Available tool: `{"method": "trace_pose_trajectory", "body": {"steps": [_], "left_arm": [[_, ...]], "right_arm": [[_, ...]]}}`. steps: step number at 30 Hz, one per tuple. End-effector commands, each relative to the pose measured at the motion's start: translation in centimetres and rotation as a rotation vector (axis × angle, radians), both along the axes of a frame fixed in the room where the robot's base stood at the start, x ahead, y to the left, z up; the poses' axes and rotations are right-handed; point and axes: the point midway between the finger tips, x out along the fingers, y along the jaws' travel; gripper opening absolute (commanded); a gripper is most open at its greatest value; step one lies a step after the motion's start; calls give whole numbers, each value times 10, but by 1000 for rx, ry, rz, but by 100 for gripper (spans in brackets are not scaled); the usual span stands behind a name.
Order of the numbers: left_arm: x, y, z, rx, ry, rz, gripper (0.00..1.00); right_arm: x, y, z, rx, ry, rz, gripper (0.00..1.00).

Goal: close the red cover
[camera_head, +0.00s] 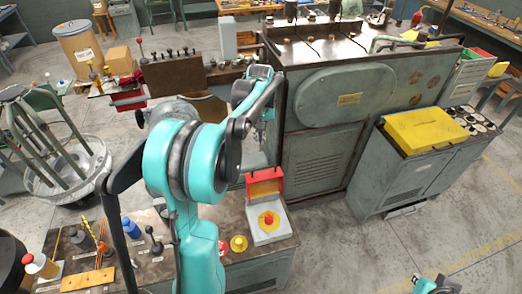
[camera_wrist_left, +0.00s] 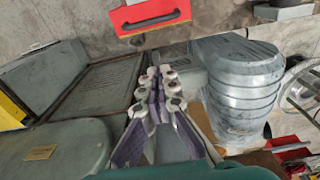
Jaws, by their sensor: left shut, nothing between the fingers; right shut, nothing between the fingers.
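The red cover (camera_head: 265,184) stands raised at the back of a pale grey box, above a red button on a yellow disc (camera_head: 268,221). In the left wrist view the red cover (camera_wrist_left: 150,16), with a dark handle, is at the top edge, beyond the fingertips. My left gripper (camera_head: 262,128) is partly hidden by its own teal arm, above and behind the cover in the picture. Its fingers (camera_wrist_left: 159,78) are shut and empty, apart from the cover. Only a small part of my right gripper (camera_head: 440,285) shows at the bottom edge, far from the box; it is shut.
The grey box sits on a brown bench (camera_head: 215,212) with bottles, tools and another yellow button. A large green-grey machine (camera_head: 340,105) stands close behind the left gripper. A cabinet with a yellow lid (camera_head: 424,130) stands at right. Floor between is clear.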

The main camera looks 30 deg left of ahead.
Motion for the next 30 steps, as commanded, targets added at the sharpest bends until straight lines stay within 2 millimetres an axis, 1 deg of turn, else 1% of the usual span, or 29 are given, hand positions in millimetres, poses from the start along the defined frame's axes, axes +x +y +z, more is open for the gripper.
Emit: {"method": "trace_pose_trajectory", "body": {"steps": [1, 4, 8, 11, 18, 20, 22, 24, 30], "left_arm": [[2, 4, 1, -3, 7, 11, 0], [3, 7, -5, -5, 14, 20, 0], [4, 7, -21, -6, 13, 19, 0], [4, 8, -41, -5, 12, 19, 0], [6, 10, -93, -6, 12, 18, 0], [6, 10, -104, -6, 12, 18, 0], [-2, 0, -97, -5, 11, 16, 0], [-9, -7, -94, -6, 12, 17, 0], [-18, -18, -90, -5, 11, 17, 0]], "right_arm": [[0, 0, 4, 0, 0, 0, 0], [0, 0, 4, 0, 0, 0, 0], [0, 0, 1, 0, 0, 0, 0], [0, 0, -1, 0, 0, 0, 0], [0, 0, -5, 0, 0, 0, 0], [0, 0, -6, 0, 0, 0, 0], [0, 0, -3, 0, 0, 0, 0], [0, 0, -2, 0, 0, 0, 0], [0, 0, -1, 0, 0, 0, 0]]}}
